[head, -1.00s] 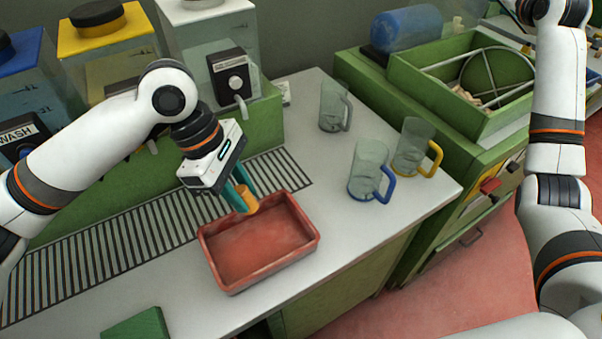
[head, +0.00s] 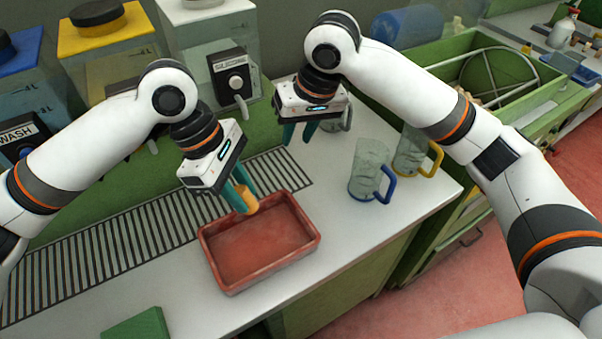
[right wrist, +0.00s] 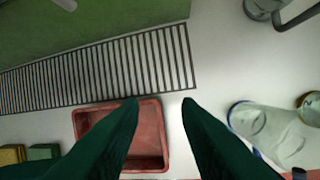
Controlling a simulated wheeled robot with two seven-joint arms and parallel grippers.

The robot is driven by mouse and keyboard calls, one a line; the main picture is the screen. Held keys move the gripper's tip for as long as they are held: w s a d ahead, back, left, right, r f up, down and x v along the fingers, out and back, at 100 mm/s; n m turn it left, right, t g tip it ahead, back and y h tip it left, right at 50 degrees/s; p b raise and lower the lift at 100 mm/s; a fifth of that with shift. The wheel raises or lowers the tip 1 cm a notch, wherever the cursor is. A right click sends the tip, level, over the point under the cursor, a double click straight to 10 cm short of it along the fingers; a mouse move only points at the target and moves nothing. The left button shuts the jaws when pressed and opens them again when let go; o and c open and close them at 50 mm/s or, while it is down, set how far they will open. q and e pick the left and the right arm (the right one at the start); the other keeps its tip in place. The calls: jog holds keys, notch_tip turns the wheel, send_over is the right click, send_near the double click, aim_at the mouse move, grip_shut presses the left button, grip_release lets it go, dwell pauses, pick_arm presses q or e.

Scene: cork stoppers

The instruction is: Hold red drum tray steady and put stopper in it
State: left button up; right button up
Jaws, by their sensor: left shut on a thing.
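The red drum tray (head: 262,250) sits on the white counter, with nothing visible lying on its floor. It also shows in the right wrist view (right wrist: 150,140), partly behind a finger. My left gripper (head: 246,198) is at the tray's back rim, shut on the orange-tan stopper (head: 250,205). The stopper hangs low over the back of the tray; whether it touches the rim I cannot tell. My right gripper (head: 298,134) is open and empty, above the counter behind and to the right of the tray. Its open fingers (right wrist: 160,105) show in the right wrist view.
A mug with a blue handle (head: 368,172) and one with a yellow handle (head: 412,152) stand right of the tray. Another mug is partly hidden behind my right gripper. A slotted drain (head: 110,250) runs behind the tray. A green block (head: 138,324) lies at the front left.

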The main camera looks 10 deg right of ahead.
jog(key=n+g+h, duration=0.2)
send_over(301, 213)
notch_tip(301, 213, down, 3)
jog(key=f, duration=0.1)
notch_tip(301, 213, down, 12)
jog(key=shift+r, duration=0.1)
jog(key=shift+c, duration=0.3)
grip_shut()
